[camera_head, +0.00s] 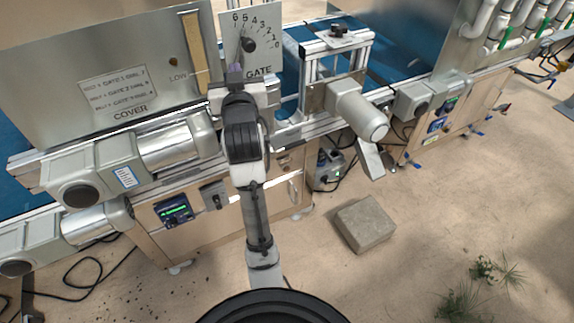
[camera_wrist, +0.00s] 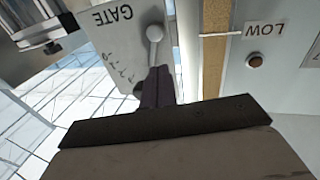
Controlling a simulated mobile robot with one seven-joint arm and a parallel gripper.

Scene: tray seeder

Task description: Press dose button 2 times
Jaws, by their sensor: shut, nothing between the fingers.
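No button labelled "dose" can be made out in either view. My gripper (camera_head: 235,72) is shut and empty in front of the GATE panel (camera_head: 262,20), at its lower left. In the wrist view the dark fingers (camera_wrist: 156,82) are together and overlap the lower part of the gate lever (camera_wrist: 155,34); I cannot tell whether they touch it. A small round button or lamp (camera_wrist: 255,61) sits by the LOW label, to the right of the fingers in the wrist view.
The COVER panel (camera_head: 60,70) with a tan strip (camera_head: 192,50) stands left of the gate. Motors (camera_head: 175,142) and (camera_head: 358,108) stick out at the front. A control box with a green display (camera_head: 174,211) is below. A stone block (camera_head: 364,223) lies on the floor.

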